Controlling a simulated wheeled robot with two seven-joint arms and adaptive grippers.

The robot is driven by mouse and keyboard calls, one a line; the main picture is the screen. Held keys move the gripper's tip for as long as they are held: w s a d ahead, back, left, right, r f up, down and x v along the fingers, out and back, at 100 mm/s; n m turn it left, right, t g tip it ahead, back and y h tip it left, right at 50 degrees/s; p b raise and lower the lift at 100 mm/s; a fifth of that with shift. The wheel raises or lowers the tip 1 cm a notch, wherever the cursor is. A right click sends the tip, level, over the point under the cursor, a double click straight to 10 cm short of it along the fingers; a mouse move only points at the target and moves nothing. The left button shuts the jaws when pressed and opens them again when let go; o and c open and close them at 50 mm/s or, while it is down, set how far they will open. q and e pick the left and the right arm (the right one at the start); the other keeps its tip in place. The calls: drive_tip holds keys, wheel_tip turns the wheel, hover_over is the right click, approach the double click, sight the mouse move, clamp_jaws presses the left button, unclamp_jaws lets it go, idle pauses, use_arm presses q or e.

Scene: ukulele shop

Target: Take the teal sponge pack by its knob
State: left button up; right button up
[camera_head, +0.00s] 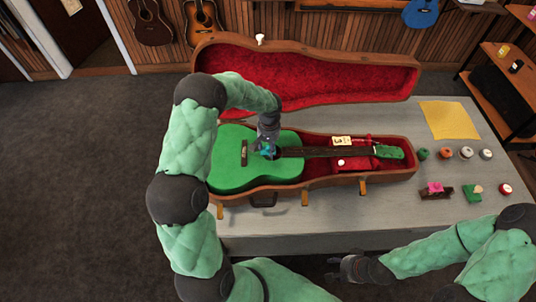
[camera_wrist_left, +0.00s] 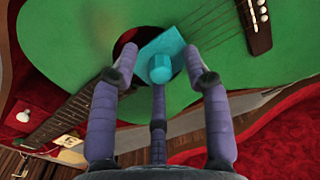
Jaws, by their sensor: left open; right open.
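The teal sponge pack (camera_wrist_left: 178,44) lies at the sound hole of the green ukulele (camera_wrist_left: 70,45), partly over the hole and next to the strings. Its round knob (camera_wrist_left: 160,68) faces my left wrist camera. My left gripper (camera_wrist_left: 160,80) is open, with its fingers spread around the knob; I cannot tell if any finger touches it. In the head view the pack (camera_head: 268,152) shows as a small teal patch under my left gripper (camera_head: 268,143), which hides part of it. My right gripper (camera_head: 342,270) is open and empty, in front of the table.
The ukulele lies in an open red-lined case (camera_head: 410,172) on the grey table (camera_head: 320,226); the lid (camera_head: 310,75) stands open behind. Several small jars and blocks, including a red-topped jar (camera_head: 505,189), and a yellow cloth (camera_head: 449,120) are at the table's right.

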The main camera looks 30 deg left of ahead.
use_arm(q)
clamp_jaws()
drive_tip(key=shift+r, duration=0.1)
